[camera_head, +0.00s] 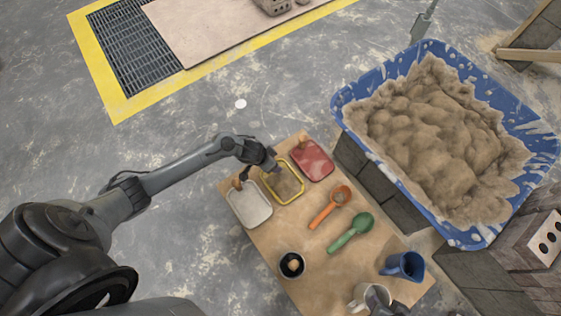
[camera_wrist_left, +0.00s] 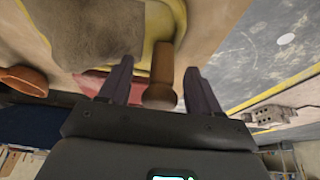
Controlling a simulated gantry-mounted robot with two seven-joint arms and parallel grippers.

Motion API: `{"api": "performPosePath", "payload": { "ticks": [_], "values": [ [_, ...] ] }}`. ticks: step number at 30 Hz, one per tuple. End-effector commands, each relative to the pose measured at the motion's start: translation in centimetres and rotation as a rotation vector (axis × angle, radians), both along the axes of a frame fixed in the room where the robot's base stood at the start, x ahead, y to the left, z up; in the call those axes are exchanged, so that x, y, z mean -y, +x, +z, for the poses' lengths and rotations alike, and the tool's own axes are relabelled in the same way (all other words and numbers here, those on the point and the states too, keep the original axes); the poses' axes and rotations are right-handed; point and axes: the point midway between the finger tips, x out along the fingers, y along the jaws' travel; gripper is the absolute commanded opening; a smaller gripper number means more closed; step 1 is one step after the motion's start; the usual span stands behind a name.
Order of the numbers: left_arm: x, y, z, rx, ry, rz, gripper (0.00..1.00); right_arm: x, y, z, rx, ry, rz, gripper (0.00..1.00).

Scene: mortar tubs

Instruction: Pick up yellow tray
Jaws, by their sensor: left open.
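The yellow tray (camera_head: 299,181) has a yellow rim and a grey-brown filling. It lies on the tan board between the white and red trays. In the left wrist view the yellow rim (camera_wrist_left: 178,14) crosses the top, and a brown handle (camera_wrist_left: 161,88) sticks out from the tray. My left gripper (camera_head: 272,166) is at the tray's upper left end. Its open fingers (camera_wrist_left: 160,66) stand on either side of the handle, with visible gaps. A dark grey piece at the bottom edge of the head view, perhaps my right gripper (camera_head: 384,303), is cut off; its jaws are unclear.
The white tray (camera_head: 249,206) and red tray (camera_head: 313,160) flank it closely. An orange scoop (camera_head: 330,206), green scoop (camera_head: 350,231), dark cup (camera_head: 291,265), blue jug (camera_head: 404,265) and white mug (camera_head: 362,297) share the board (camera_head: 265,244). A blue tub (camera_head: 345,97) of mortar stands right.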

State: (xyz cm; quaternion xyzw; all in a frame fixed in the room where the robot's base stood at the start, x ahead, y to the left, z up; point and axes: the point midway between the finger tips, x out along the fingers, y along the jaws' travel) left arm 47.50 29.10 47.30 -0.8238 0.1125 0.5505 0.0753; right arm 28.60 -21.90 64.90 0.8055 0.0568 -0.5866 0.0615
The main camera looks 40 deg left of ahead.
Motion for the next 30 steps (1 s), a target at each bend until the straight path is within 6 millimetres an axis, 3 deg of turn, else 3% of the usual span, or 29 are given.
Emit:
{"api": "performPosePath", "payload": {
  "ticks": [3, 11, 23, 30],
  "values": [
    [0.11, 0.43, -1.26, 0.0, 0.0, 0.0, 0.63, -0.06, 0.01, -1.1, 0.0, 0.002, -0.001, 0.43],
    [0.15, 0.49, -1.19, 0.0, 0.0, 0.0, 0.63, -0.08, 0.03, -0.95, 0.0, 0.002, -0.001, 0.43],
    [0.14, 0.49, -1.2, 0.0, 0.0, 0.0, 0.02, 0.05, 0.02, -0.94, 0.0, -0.003, 0.003, 0.43],
    [0.15, 0.63, -1.03, 0.004, -0.001, 0.001, 0.0, 0.13, 0.03, -0.92, 0.001, -0.007, 0.005, 0.43]
  ]
}}
